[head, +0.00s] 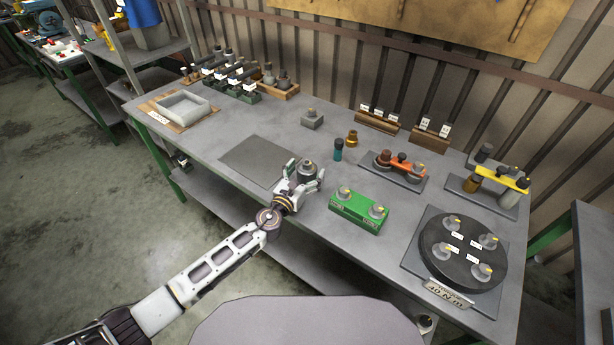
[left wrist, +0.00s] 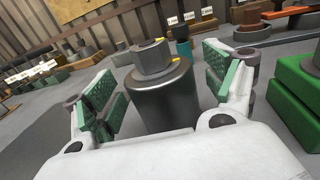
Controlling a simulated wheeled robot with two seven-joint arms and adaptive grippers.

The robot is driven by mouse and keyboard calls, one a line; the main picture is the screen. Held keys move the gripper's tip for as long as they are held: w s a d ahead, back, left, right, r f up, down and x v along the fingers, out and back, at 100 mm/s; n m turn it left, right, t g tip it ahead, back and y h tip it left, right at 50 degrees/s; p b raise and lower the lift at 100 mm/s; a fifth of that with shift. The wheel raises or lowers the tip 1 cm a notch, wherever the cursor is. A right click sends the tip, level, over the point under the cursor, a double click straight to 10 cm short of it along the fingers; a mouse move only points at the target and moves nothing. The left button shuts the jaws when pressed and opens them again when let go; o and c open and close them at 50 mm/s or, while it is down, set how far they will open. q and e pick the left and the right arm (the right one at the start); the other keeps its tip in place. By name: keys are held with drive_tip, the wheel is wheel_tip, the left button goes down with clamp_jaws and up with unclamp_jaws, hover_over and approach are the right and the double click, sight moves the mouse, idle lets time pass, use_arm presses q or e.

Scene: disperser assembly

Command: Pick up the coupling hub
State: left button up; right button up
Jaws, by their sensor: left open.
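A grey metal cylinder with a narrower stepped top, which looks like the coupling hub (head: 308,168), stands upright on the workbench (head: 235,130). In the left wrist view the hub (left wrist: 165,97) stands between the two green-padded fingers, with a visible gap to each side. My left gripper (head: 305,178) is open around it, low over the bench near its front edge. The lower part of the hub is hidden by the gripper's white body in the left wrist view. My right gripper is not in view.
A green block with two knobs (head: 357,208) stands close to the right of the gripper. A teal-and-black cylinder (head: 338,150) and a small grey block (head: 312,119) are behind. A dark flat plate (head: 257,160) lies to the left. A round black turntable (head: 462,250) is far right.

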use_arm(q)
drive_tip(key=shift+w+d, duration=0.15)
drive_tip(key=shift+w, duration=0.1)
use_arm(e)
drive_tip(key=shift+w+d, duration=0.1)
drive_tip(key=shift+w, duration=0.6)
